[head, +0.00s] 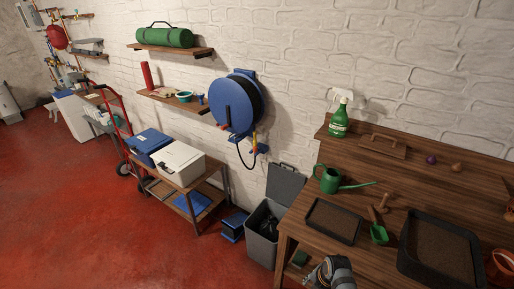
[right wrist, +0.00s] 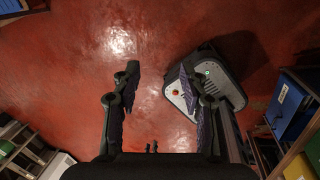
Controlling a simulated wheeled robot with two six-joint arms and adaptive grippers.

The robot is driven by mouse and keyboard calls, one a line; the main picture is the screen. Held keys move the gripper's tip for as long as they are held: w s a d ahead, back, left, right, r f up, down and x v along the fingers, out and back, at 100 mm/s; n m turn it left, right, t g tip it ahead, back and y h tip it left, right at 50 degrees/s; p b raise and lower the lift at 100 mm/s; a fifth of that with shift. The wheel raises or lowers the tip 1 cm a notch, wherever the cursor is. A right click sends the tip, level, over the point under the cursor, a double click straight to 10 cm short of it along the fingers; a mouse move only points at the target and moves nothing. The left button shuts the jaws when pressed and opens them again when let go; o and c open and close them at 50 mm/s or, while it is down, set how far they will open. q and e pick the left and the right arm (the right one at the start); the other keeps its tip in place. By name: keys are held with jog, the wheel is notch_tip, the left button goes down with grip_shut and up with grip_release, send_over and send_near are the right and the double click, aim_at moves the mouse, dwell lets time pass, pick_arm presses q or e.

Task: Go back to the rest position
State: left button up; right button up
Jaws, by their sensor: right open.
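My right gripper (right wrist: 160,75) shows in the right wrist view with its two dark fingers spread wide apart. In the head view a short grey piece of my arm shows at the bottom edge, in front of the wooden workbench (head: 290,240); no fingertips can be made out there. My left gripper is in neither view.
The workbench holds a black tray (head: 333,220), a green watering can (head: 330,179) and a spray bottle (head: 339,120). A grey bin (head: 262,232) and a wooden cart (head: 180,203) with boxes stand left of it. Open red floor (head: 75,225) lies at left.

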jog(key=s+d+f+m+h+b, duration=0.1)
jog(key=s+d+f+m+b, duration=0.25)
jog(key=s+f+m, duration=1.4)
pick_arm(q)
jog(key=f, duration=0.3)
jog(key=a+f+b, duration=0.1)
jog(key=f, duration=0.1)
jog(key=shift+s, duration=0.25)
pick_arm(e)
jog(key=s+d+f+m, duration=0.2)
jog(key=s+f+m, duration=0.2)
jog(key=s, duration=0.4)
jog(key=s+d+f+m+h, duration=0.1)
jog(key=s+d+f+m, duration=0.1)
jog(key=s+f+m, duration=0.3)
jog(key=s+f, duration=0.2)
jog(key=s, duration=0.2)
jog(key=shift+g, duration=0.3)
